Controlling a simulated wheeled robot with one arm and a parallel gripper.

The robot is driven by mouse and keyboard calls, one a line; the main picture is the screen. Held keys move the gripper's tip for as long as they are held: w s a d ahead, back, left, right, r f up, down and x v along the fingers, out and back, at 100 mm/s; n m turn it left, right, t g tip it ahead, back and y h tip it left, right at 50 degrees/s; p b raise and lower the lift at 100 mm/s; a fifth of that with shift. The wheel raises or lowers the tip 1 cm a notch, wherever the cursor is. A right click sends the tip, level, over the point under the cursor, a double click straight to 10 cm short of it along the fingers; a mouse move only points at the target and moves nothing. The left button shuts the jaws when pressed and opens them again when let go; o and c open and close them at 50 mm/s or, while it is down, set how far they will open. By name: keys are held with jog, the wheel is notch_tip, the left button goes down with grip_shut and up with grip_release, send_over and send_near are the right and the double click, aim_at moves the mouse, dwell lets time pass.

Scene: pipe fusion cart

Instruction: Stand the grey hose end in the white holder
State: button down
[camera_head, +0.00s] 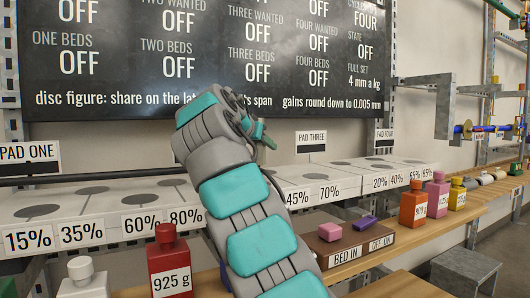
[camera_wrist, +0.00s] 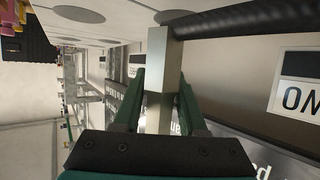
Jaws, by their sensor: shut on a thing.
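My gripper (camera_wrist: 160,100) shows in the wrist view with its two green fingers closed on the sides of a pale grey, square-edged bar, the grey hose end (camera_wrist: 157,55). A thick black ribbed hose (camera_wrist: 245,19) joins its upper part and runs off to the right. In the head view my gripper (camera_head: 263,137) is small and mostly hidden by my own arm, in front of the wall above the white pads. The hose end cannot be made out there. I cannot pick out a white holder with certainty in either view.
White pads (camera_head: 105,205) with dark discs run along the shelf. A red weight (camera_head: 168,255), a white weight (camera_head: 84,284), a brown tray (camera_head: 345,243) and orange, pink and yellow weights (camera_head: 414,205) stand in front. A dark display board (camera_head: 120,50) covers the wall behind.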

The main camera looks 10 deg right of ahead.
aim_at(265, 154)
jog(key=shift+w+d, duration=0.25)
jog(key=shift+w, duration=0.4)
notch_tip(265, 154, down, 3)
jog(key=shift+d+r+b, duration=0.1)
jog(key=shift+r+b, duration=0.05)
jog(key=shift+b, duration=0.95)
jog(key=shift+f, duration=0.45)
jog(key=shift+b, duration=0.3)
jog(key=shift+f, duration=0.2)
jog(key=shift+c, duration=2.3)
grip_release()
jog(key=shift+r, duration=0.1)
jog(key=shift+s+r, duration=0.1)
jog(key=shift+r, duration=0.05)
